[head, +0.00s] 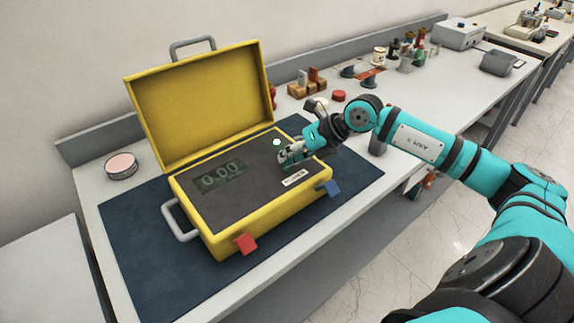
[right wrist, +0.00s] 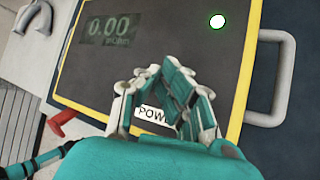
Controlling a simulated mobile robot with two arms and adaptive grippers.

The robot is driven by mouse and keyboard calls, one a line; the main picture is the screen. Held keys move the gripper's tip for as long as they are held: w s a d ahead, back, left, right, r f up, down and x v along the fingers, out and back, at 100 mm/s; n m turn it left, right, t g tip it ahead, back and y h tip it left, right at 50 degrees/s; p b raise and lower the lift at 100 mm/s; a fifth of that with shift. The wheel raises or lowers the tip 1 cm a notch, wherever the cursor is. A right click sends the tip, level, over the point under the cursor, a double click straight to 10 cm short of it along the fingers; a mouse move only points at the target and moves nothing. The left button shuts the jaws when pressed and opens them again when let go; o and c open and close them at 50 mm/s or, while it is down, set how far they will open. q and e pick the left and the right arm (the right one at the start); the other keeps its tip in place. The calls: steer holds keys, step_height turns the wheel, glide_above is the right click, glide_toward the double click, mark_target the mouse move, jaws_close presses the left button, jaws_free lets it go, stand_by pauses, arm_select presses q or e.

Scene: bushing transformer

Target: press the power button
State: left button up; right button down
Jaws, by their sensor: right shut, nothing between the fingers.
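The yellow instrument case (head: 262,222) lies open on a blue mat, its dark panel (head: 235,192) facing up. The display (head: 219,175) shows 0.00, and it also reads 0.00 in the right wrist view (right wrist: 110,28). A white POWER label (head: 293,179) is near the panel's front right edge; in the right wrist view the label (right wrist: 150,114) is partly covered by my fingers. My right gripper (head: 283,157) is shut and empty, low over the panel behind the label. I cannot tell whether it touches. I cannot make out the power button; the fingers may hide it. My left gripper is not seen.
A bright green-white round spot (head: 277,142) is on the panel beyond my gripper. Red (head: 245,244) and blue (head: 328,188) clips are at the case's front. The raised lid (head: 203,108) stands behind. A round pink-topped tin (head: 121,165) is at the left.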

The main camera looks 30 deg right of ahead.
steer(key=shift+r, duration=0.4)
step_height(320, 180, up, 6)
steer(key=p, duration=0.4)
stand_by(0.3)
stand_by(0.4)
